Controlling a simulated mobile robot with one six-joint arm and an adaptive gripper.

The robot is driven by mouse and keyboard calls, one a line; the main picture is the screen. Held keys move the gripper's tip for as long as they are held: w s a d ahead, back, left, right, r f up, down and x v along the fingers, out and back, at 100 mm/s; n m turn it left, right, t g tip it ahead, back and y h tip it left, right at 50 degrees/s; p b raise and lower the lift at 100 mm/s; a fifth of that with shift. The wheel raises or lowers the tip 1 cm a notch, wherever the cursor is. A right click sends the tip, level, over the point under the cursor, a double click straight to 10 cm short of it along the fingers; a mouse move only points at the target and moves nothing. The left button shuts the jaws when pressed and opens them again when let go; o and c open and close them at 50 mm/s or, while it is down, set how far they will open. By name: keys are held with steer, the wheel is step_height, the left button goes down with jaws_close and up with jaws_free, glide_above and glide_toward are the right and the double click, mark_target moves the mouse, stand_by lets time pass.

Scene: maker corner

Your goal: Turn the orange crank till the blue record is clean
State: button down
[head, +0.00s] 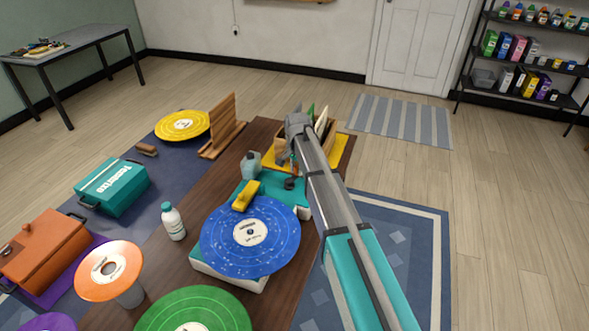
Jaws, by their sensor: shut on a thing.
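The blue record (250,236), with a pale label, lies flat on a white and teal machine (262,187) on the wooden table. Small pale specks show on its blue surface. A yellow arm-like part (246,195) reaches over its far edge. My arm comes in from the lower right and bends down at the machine's far right side. My gripper (291,182) is small and dark there, shut at the crank. Only a bit of orange (293,160) shows beside it; my arm and wrist hide most of the crank.
A white bottle (173,222) and a grey-blue jug (251,165) stand near the machine. An orange record (109,270) on a stand and a green record (194,315) are nearer. A wooden rack (222,130) and a yellow tray (343,150) are at the back.

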stand_by(0.3)
steer(key=c, duration=0.5)
jaws_free()
steer(key=shift+c, duration=0.2)
